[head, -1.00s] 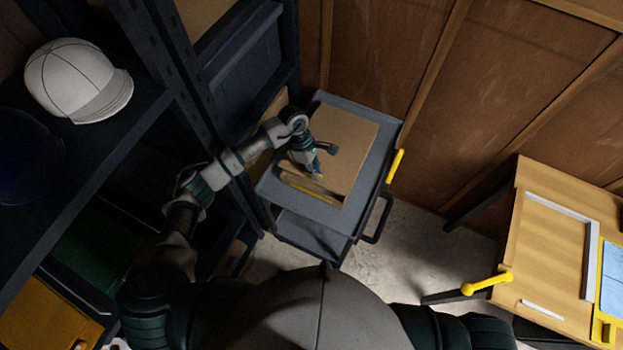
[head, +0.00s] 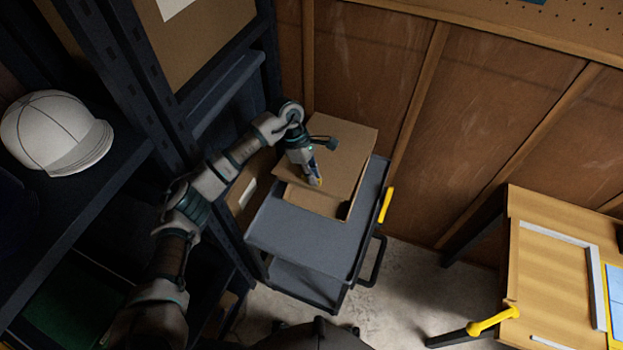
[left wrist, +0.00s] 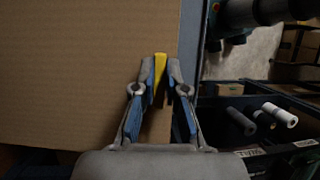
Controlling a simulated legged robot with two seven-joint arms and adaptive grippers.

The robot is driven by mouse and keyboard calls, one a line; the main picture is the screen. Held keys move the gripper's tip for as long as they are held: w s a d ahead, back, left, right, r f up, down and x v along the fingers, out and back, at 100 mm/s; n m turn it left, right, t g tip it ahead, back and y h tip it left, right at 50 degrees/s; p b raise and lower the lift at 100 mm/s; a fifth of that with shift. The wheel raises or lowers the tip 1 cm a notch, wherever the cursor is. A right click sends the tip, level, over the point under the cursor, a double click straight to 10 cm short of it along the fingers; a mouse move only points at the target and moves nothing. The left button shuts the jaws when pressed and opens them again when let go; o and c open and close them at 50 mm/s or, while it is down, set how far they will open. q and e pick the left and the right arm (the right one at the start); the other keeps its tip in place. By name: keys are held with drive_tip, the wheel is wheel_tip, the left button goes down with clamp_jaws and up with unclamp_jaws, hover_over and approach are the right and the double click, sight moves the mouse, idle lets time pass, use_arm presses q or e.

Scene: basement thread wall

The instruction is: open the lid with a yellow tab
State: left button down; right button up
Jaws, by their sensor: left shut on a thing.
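The brown lid (head: 343,143) is tilted up over the brown box (head: 312,200), which stands on the grey cart. A dark gap shows between the lid's right side and the box. My left gripper (head: 316,182) is at the lid's near edge, shut on the yellow tab (left wrist: 160,66). In the left wrist view the fingers (left wrist: 160,75) close on both sides of the tab, and the lid's flat brown face (left wrist: 75,70) fills the left. The inside of the box is hidden. My right gripper is in neither view now.
A dark shelf with a white cap (head: 55,133) stands at the left, close to my left arm. A wooden table (head: 545,270) is at the right, with bare floor between.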

use_arm(q)
drive_tip(key=c, duration=1.2)
unclamp_jaws()
drive_tip(key=shift+a, duration=0.45)
drive_tip(key=shift+d, duration=0.15)
drive_tip(key=shift+w+r, duration=0.1)
drive_tip(key=shift+r, duration=0.15)
drive_tip(key=v, duration=1.1)
drive_tip(key=shift+a, duration=0.3)
drive_tip(key=shift+w+d+r, duration=0.1)
drive_tip(key=shift+w, duration=0.05)
